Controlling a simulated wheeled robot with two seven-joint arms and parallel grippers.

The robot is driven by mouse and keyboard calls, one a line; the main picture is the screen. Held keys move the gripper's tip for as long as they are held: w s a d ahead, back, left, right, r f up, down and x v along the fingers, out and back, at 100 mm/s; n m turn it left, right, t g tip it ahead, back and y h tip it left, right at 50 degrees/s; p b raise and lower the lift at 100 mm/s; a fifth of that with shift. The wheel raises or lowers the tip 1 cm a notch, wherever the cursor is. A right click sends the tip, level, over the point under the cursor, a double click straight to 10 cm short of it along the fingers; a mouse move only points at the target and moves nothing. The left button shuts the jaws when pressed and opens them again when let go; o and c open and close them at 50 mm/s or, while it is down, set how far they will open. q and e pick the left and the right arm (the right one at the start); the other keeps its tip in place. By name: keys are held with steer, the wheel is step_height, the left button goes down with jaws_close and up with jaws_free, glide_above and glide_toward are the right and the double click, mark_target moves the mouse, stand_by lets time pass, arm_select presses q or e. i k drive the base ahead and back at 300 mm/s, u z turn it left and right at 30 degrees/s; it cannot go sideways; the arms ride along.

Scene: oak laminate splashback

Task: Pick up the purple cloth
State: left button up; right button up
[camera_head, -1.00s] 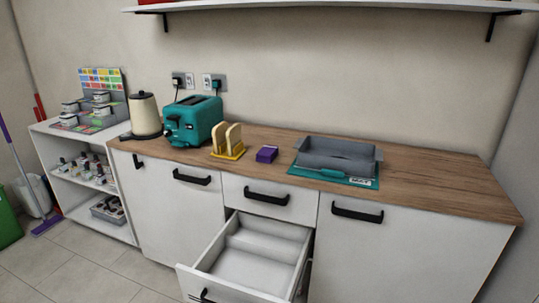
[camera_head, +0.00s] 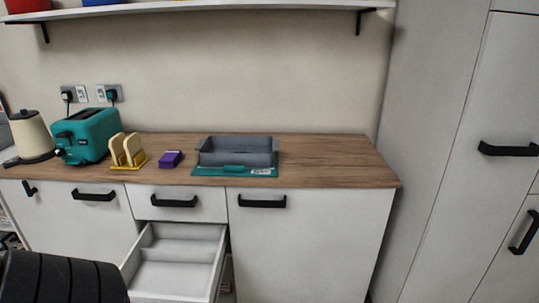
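The purple cloth (camera_head: 170,158) is a small folded block lying on the wooden counter (camera_head: 320,162), between the bread slices in their yellow holder and the grey tray. It looks upright and uncovered. A dark ribbed part of my own body shows at the bottom left. No gripper fingers show in the head view, so neither gripper can be placed relative to the cloth.
The grey tray (camera_head: 236,152) sits on a teal mat (camera_head: 205,172). The toast holder (camera_head: 127,152), teal toaster (camera_head: 87,135) and cream kettle (camera_head: 31,134) stand left. An open, empty-looking drawer (camera_head: 178,264) juts out below the cloth. The counter's right end is clear.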

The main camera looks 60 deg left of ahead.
mark_target(171, 158)
steer(key=z, duration=1.65)
steer(key=k, duration=2.9)
steer(key=u, duration=1.8)
steer(key=i, duration=0.45)
